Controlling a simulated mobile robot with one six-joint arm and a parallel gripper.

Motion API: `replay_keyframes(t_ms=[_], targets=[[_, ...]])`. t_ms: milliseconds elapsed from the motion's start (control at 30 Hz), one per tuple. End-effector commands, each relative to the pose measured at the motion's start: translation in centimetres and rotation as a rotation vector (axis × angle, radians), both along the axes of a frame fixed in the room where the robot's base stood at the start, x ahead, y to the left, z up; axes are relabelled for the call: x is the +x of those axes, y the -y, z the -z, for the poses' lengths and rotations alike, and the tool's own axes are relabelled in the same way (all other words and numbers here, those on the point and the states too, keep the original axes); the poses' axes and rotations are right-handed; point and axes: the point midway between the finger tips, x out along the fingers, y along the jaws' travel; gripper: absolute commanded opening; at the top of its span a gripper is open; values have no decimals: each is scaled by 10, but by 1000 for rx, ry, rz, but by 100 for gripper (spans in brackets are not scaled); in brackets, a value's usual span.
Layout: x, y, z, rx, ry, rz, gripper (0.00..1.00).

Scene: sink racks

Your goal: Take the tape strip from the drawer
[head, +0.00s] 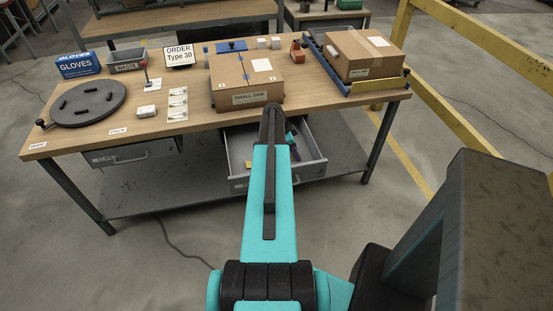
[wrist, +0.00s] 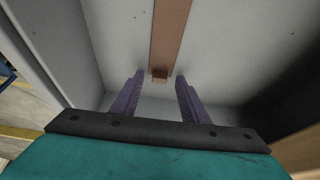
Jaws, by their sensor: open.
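The tape strip (wrist: 170,35) is a long flat brown band on the pale grey inside of the drawer in the wrist view. Its near end has a small darker tab. My gripper (wrist: 160,80) is open, with its two purple-grey fingers on either side of that near end. Nothing is held between them, and I cannot tell how far above the strip they are. In the head view the grey drawer (head: 236,185) stands pulled out under the table. My arm covers its middle and hides most of my gripper and the strip.
The drawer walls rise close around my gripper. The tabletop edge (head: 330,112) overhangs the drawer's back. Above stand a small cardboard box (head: 230,82) and a larger box (head: 352,50). A second drawer (head: 118,158) is at left. A yellow rail (head: 470,75) runs at right.

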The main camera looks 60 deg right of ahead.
Motion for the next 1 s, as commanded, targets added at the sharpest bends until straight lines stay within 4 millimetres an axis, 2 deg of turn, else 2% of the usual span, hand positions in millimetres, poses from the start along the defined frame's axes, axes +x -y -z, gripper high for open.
replay_keyframes(t_ms=[633,833,1000], targets=[[-1,0,4,0,0,-1,41],[0,0,4,0,0,-1,10],[0,0,4,0,0,-1,9]])
